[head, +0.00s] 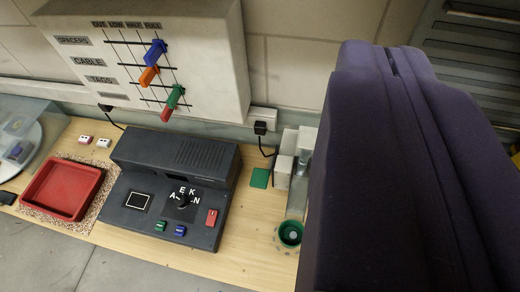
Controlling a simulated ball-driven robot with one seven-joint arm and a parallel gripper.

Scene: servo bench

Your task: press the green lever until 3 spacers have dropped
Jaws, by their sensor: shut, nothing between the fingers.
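A flat green piece (260,178), likely the green lever, sticks out to the left of a pale grey and white upright unit (284,172) on the bench. My arm's dark purple body hides the right part of this unit. A round green-rimmed cup (290,234) stands in front of the unit. Its inside is dark with a small pale patch, and I cannot tell whether spacers lie in it. My gripper's fingers are not in view, so I cannot see where they are relative to the green piece.
A black console (172,188) with small switches and a knob stands left of the unit. A red tray (63,188) lies further left. A wall board (150,55) carries coloured sliders and a "SPACERS" row. Bare wood (240,220) lies between console and cup.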

